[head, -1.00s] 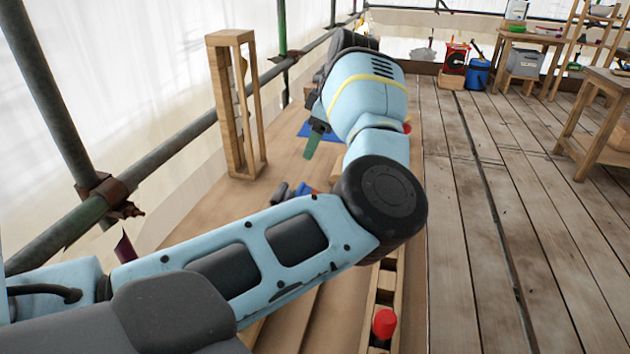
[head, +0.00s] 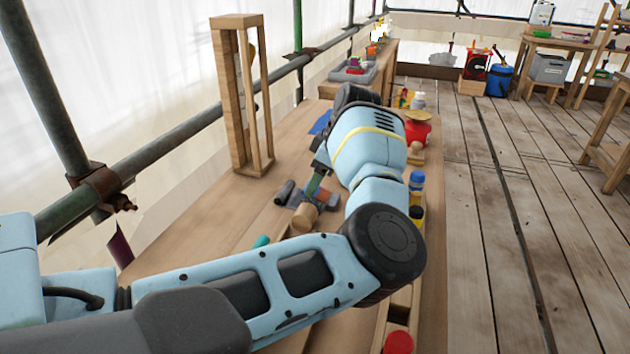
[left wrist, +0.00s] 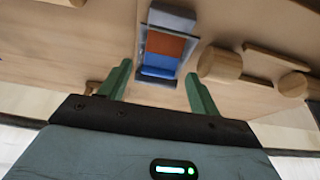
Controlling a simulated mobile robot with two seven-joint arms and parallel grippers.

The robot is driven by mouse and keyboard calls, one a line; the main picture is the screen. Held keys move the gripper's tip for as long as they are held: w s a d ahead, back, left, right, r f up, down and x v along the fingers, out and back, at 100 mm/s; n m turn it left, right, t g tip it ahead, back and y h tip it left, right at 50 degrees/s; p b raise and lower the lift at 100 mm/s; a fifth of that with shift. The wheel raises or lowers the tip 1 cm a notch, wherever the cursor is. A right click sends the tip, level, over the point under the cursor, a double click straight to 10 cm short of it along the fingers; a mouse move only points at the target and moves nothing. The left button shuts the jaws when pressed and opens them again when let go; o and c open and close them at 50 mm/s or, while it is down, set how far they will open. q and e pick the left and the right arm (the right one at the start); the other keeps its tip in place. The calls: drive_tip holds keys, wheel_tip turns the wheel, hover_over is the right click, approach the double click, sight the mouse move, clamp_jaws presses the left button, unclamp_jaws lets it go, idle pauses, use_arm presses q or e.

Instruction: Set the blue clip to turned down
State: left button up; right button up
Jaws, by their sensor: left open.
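My left gripper (left wrist: 158,88) is open, its two green fingers spread and nothing between them in its grasp. In the left wrist view, a grey holder with an orange-brown block (left wrist: 164,46) lies just beyond the fingertips. A bright blue piece (left wrist: 158,72), likely the blue clip, sits at its near edge, roughly centred between the fingers. In the head view, my left gripper (head: 314,186) points down beside the orange-brown block (head: 322,196) on the bench; the clip's setting is too small to tell there. My right gripper is not in view.
A wooden cylinder (head: 304,216) lies close by the block; it also shows in the left wrist view (left wrist: 219,64). A tall wooden frame (head: 240,100) stands on the bench at left. A red cap (head: 398,342) is at the near edge. Scaffold poles border the left side.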

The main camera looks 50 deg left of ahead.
sight(317, 193)
use_arm(q)
drive_tip(key=shift+x, duration=1.25)
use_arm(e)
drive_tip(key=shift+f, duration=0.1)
use_arm(q)
drive_tip(key=c, duration=1)
drive_tip(key=h+p, duration=0.1)
drive_tip(key=p, duration=0.1)
drive_tip(key=shift+s+a+r+t+p, duration=0.1)
drive_tip(key=shift+a+t+p, duration=0.05)
drive_tip(key=shift+t+p, duration=0.2)
drive_tip(key=shift+a+f+t+h+p, duration=0.1)
drive_tip(key=shift+f+t+h+p, duration=0.15)
drive_tip(key=shift+h+p, duration=0.4)
drive_tip(key=shift+f+p, duration=0.3)
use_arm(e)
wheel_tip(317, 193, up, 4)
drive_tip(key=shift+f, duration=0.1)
